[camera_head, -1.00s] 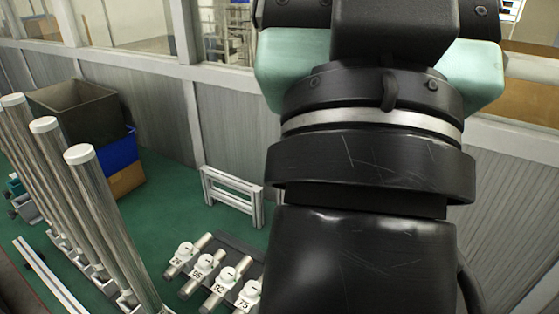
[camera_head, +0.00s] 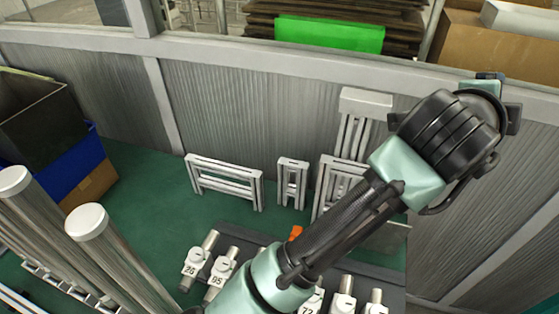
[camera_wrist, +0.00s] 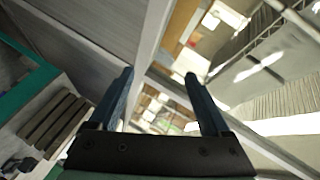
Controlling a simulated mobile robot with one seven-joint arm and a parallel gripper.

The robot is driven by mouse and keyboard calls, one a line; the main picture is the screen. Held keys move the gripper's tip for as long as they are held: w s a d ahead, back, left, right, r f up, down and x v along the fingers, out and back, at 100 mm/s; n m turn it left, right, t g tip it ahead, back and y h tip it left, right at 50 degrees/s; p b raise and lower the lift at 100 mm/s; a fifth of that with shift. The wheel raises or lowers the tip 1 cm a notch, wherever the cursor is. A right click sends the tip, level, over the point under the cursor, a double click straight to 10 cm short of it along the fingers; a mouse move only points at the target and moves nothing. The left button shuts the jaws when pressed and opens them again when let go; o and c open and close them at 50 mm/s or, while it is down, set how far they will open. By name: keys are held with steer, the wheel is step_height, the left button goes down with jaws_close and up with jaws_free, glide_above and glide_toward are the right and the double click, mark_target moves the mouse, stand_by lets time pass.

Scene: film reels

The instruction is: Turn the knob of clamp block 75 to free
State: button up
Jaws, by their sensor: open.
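A row of clamp blocks with numbered labels sits on a dark base plate (camera_head: 393,276) in the head view.
Metal posts (camera_head: 85,222) stand at the left beside a blue bin (camera_head: 62,180). White frames (camera_head: 225,174) lean near the grey wall (camera_head: 228,108). A small orange piece (camera_head: 296,232) shows behind the row. Green floor between the posts and frames is clear.

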steer(key=a+f+m+g+y+p, duration=0.1)
steer(key=a+f+m+g+y, duration=0.3)
steer(key=f, duration=0.6)
steer(key=a+f+g+y+p, duration=0.1)
steer(key=a+f+y, duration=0.1)
steer(key=a+f, duration=0.65)
steer(key=s+a+f+m+g+y, duration=0.1)
steer(key=s+a+f+g+y, duration=0.15)
steer(key=a+f, duration=0.55)
steer(key=s+a+f+g+y, duration=0.25)
steer(key=a+f, duration=0.35)
steer(key=a, duration=0.3)
step_height(320, 180, down, 13)
steer(key=b, duration=1)
steer(key=shift+w+r, duration=0.1)
jaws_close()
